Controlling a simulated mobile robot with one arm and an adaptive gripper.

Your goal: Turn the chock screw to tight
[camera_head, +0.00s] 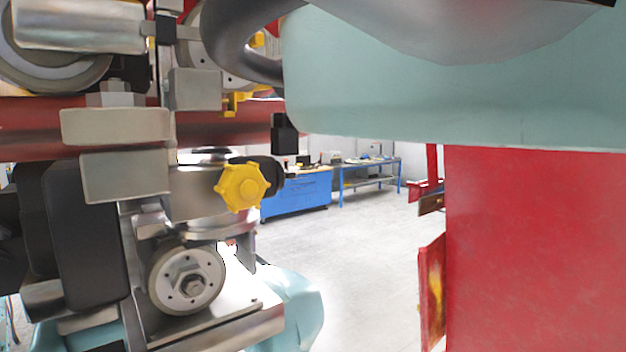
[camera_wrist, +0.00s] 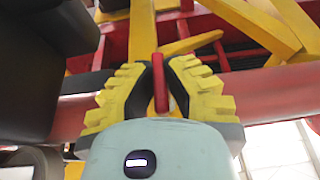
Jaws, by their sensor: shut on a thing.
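In the wrist view my gripper (camera_wrist: 160,85), with yellow ribbed fingers and dark inner pads, is shut on a slim red bar (camera_wrist: 160,82). I cannot tell for sure whether this bar is the handle of the chock screw. The head view does not clearly show my gripper or the red bar. There, a yellow lobed knob (camera_head: 243,186) sits on the side of a metal wheel assembly (camera_head: 125,175).
Wheels (camera_head: 186,280), metal blocks and a red rail (camera_head: 30,130) crowd the left of the head view. A red panel (camera_head: 535,250) stands at the right. My teal arm fills the top right. Open floor (camera_head: 350,260) and a blue workbench (camera_head: 297,195) lie behind.

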